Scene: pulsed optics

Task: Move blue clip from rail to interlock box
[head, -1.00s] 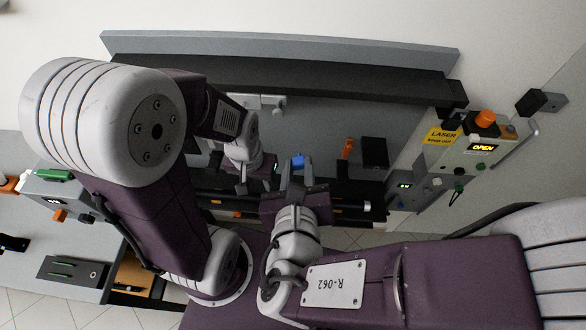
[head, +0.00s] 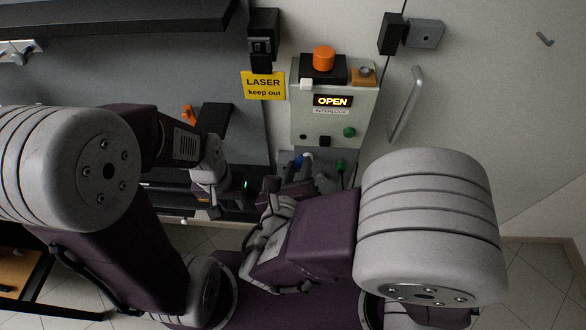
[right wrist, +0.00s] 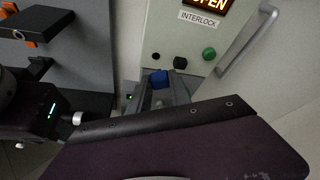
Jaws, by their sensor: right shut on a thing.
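The blue clip (head: 307,160) is between the fingers of my right gripper (head: 303,170), which is shut on it. In the right wrist view the blue clip (right wrist: 159,79) shows between the fingertips, in front of the lower part of the interlock box. The interlock box (head: 303,119) is pale, with a lit OPEN display, a black knob (head: 325,141) and a green knob (head: 349,132). The clip looks apart from these knobs. My left gripper (head: 216,203) is by the dark rail (head: 165,186); its jaw opening is unclear.
A yellow laser sign (head: 263,86) is left of the box. An orange button (head: 324,58) is on top. A door handle (head: 406,103) stands to the right. A black block (head: 215,118) and an orange clip (head: 188,114) are on the grey panel at left.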

